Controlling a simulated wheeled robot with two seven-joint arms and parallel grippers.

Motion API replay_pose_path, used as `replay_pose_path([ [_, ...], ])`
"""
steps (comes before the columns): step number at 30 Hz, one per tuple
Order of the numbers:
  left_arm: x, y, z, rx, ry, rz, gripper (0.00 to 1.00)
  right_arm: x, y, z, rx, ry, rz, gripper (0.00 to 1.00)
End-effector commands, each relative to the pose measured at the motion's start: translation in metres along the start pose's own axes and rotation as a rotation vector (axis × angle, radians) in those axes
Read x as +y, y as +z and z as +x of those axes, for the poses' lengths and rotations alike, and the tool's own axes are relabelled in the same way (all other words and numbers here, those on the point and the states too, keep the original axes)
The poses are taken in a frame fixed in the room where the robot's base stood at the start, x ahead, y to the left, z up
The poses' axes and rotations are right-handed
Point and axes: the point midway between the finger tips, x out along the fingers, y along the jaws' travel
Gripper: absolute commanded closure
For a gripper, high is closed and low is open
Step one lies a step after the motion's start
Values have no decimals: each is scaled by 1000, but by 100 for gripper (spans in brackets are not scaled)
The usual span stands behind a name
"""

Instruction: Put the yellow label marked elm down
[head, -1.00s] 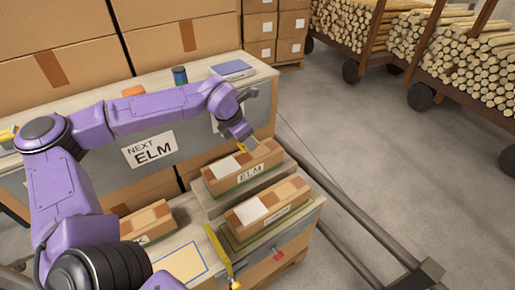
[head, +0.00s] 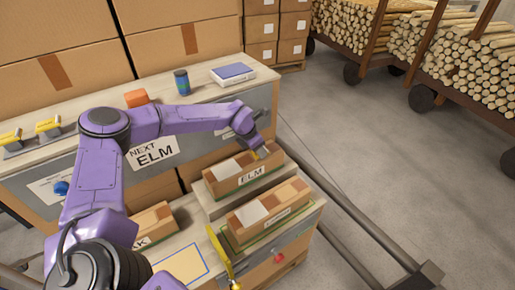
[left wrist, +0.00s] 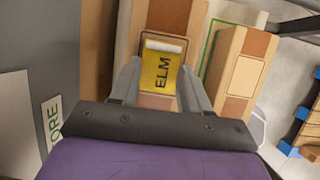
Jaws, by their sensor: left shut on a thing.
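My left gripper (head: 260,150) is over the far end of the carton marked ELM (head: 226,188). In the left wrist view the gripper (left wrist: 161,82) is shut on the yellow label (left wrist: 161,68), which reads ELM and shows between the two fingers. The label is over the top of a brown carton (left wrist: 177,14); I cannot tell whether it touches it. The ELM carton lies on the raised back step of the bench. My right gripper is not in view.
A second carton (head: 283,199) lies in front of the ELM carton, and a third (head: 154,217) is to the left. A NEXT ELM sign (head: 153,153) hangs on the shelf front. Yellow pieces (head: 47,125), an orange block (head: 136,98), a can (head: 182,82) and a blue book (head: 233,72) stand above.

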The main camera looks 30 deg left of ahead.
Motion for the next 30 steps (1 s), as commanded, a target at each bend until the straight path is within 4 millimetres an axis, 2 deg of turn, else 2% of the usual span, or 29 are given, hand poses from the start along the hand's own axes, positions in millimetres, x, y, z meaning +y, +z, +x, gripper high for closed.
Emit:
replay_pose_path([
  [1, 0, -1, 3, 0, 0, 0, 82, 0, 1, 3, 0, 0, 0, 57],
  [2, 0, -1, 2, 0, 0, 0, 44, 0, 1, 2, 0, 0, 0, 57],
  [3, 0, -1, 1, 0, 0, 0, 31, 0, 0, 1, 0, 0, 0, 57],
  [4, 0, -1, 1, 0, 0, 0, 28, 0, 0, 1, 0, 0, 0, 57],
  [10, 0, -1, 1, 1, 0, 0, 28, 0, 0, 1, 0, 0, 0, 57],
  [14, 1, 1, -9, -2, 1, 0, 28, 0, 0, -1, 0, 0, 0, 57],
  [24, 0, 1, -92, -4, 0, -1, 28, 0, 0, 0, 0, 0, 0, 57],
  [30, 0, 1, -118, 0, 0, 0, 28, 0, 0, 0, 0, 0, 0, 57],
])
